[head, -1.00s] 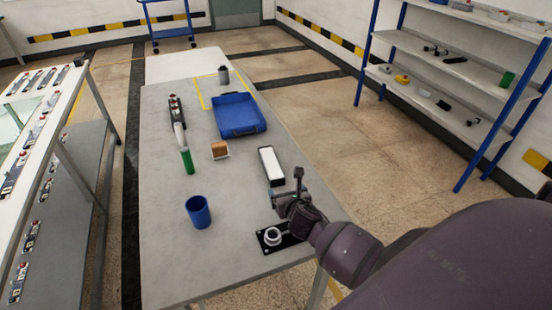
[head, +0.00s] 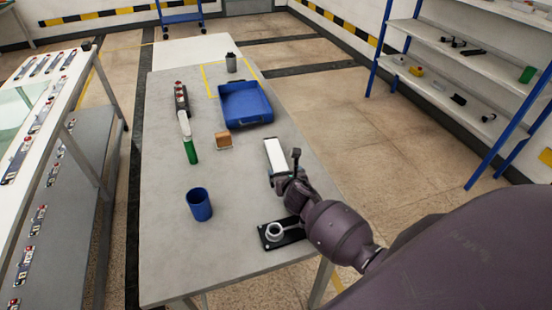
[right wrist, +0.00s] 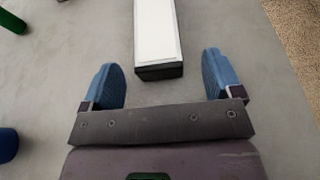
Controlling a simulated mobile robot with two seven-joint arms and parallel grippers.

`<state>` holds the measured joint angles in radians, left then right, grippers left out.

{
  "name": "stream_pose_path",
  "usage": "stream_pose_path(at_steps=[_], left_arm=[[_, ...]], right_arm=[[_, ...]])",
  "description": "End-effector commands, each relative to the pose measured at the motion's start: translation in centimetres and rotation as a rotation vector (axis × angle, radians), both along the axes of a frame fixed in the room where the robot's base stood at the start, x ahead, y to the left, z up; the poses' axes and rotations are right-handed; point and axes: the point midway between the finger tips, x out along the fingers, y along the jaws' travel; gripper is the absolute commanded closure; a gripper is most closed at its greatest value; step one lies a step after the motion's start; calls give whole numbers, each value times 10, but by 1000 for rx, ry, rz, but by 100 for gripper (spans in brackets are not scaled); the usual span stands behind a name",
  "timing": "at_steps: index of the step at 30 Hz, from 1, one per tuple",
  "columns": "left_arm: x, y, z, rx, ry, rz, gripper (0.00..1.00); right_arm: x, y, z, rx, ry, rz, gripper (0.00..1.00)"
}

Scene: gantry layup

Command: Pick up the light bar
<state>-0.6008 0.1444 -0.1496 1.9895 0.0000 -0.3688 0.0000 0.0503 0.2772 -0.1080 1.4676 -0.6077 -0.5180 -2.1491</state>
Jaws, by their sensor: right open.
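The light bar (head: 275,156) is a white-topped rectangular bar with a dark body, lying on the grey table near its right edge. In the right wrist view the light bar (right wrist: 156,35) points toward me, its near dark end between and just beyond the fingertips. My right gripper (head: 284,178) is at the bar's near end in the head view. Its two blue fingers stand wide apart in the right wrist view (right wrist: 160,80), with nothing gripped between them. My left gripper is not in view.
A black plate with a white ring (head: 274,231) lies near my right wrist. A blue cup (head: 199,205), a green-handled tool (head: 190,150), a brown block (head: 223,139) and a blue tray (head: 245,120) stand on the table (head: 165,245). The table's middle is partly clear.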

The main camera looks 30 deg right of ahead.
Motion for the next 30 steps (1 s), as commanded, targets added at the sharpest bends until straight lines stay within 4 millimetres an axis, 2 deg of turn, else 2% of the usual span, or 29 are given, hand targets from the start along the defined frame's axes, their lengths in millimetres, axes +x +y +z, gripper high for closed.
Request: stream_pose_path(at_steps=[12,21,23,30], left_arm=[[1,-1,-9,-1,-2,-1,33],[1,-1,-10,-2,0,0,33],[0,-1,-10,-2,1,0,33],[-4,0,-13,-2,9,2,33]], right_arm=[[42,-10,-17,2,-1,-1,15],[45,-12,-17,1,0,0,15],[45,-12,-17,1,0,0,21],[45,-12,-17,1,0,0,58]])
